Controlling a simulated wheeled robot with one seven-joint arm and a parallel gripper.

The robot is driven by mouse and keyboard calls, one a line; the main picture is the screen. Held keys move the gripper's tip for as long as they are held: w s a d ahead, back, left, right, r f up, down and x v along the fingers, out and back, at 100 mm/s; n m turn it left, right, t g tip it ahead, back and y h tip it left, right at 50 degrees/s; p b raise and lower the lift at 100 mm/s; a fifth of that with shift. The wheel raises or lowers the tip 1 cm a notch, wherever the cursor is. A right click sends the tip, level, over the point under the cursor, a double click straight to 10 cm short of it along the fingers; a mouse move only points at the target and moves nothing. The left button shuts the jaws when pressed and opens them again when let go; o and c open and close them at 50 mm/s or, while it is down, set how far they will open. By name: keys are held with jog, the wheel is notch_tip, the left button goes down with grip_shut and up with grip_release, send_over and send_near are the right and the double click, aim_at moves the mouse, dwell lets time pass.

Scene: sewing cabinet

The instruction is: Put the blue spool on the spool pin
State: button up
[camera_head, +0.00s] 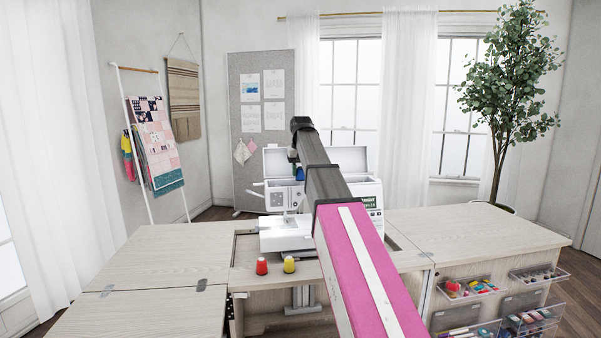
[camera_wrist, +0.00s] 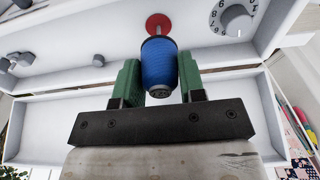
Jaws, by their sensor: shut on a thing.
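In the wrist view, the blue spool (camera_wrist: 159,62) sits between the two green fingers of my gripper (camera_wrist: 160,78), which is shut on it. The spool's far end lies close to a red round disc (camera_wrist: 158,21) on the white sewing machine (camera_wrist: 100,30). A thin pin seems to show at the disc; the spool hides much of that spot. I cannot tell whether spool and pin touch. In the head view, a bit of the blue spool (camera_head: 299,173) shows above the sewing machine (camera_head: 280,195); my arm covers most of my gripper.
A red spool (camera_head: 262,266) and a yellow spool (camera_head: 289,264) stand on the cabinet's front edge. The machine's lid (camera_head: 285,160) is raised. A numbered dial (camera_wrist: 236,20) is right of the disc. The left tabletop (camera_head: 150,255) is clear.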

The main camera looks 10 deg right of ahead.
jog(key=shift+f, duration=1.2)
dwell(1.3)
jog(key=o, duration=1)
jog(key=r, duration=0.6)
jog(key=s+r, duration=0.1)
jog(key=r, duration=0.3)
jog(key=shift+s+r, duration=0.1)
jog(key=shift+r, duration=0.25)
jog(key=shift+s, duration=0.15)
